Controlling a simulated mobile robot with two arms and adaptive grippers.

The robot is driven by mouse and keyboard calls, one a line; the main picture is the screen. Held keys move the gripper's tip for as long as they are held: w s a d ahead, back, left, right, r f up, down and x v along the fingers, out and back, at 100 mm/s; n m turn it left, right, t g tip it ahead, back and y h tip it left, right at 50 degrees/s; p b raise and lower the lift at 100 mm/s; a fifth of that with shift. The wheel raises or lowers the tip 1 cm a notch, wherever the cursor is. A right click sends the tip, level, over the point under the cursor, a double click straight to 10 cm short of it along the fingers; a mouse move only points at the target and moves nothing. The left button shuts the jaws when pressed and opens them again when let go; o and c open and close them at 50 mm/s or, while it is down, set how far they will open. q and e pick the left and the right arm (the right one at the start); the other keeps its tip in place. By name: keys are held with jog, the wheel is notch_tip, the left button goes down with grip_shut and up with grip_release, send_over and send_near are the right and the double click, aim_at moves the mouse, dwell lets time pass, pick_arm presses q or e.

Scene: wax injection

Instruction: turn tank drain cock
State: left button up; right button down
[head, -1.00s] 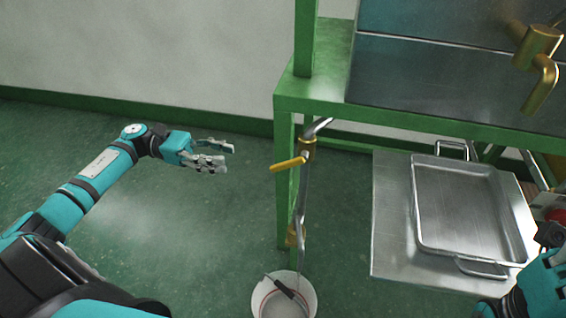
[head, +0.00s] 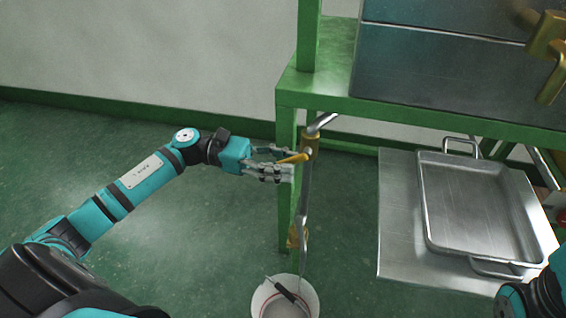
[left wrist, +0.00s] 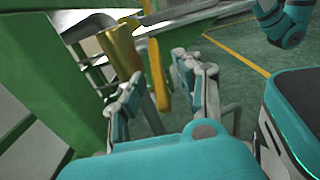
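The drain cock has a yellow lever handle (head: 294,158) on a brass body (head: 310,145), fitted to a bent steel pipe under the green frame. My left gripper (head: 282,164) is at the lever in the head view, its fingers overlapping the handle's free end. In the left wrist view, the lever (left wrist: 159,74) stands between the two spread fingers of the left gripper (left wrist: 165,82), with gaps that look open; contact is not clear. The brass body (left wrist: 121,51) shows behind. My right arm shows at the lower right of the head view; its gripper is not visible.
The green frame's leg (head: 286,195) stands right beside the lever. A white bucket (head: 268,296) with a dark-handled tool is below the pipe. A steel tray (head: 470,205) lies on a metal shelf (head: 400,235) to the right. Floor to the left is clear.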

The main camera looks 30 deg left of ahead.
pick_arm(q)
jog(key=c, duration=0.7)
grip_shut()
jog(key=shift+r, duration=0.1)
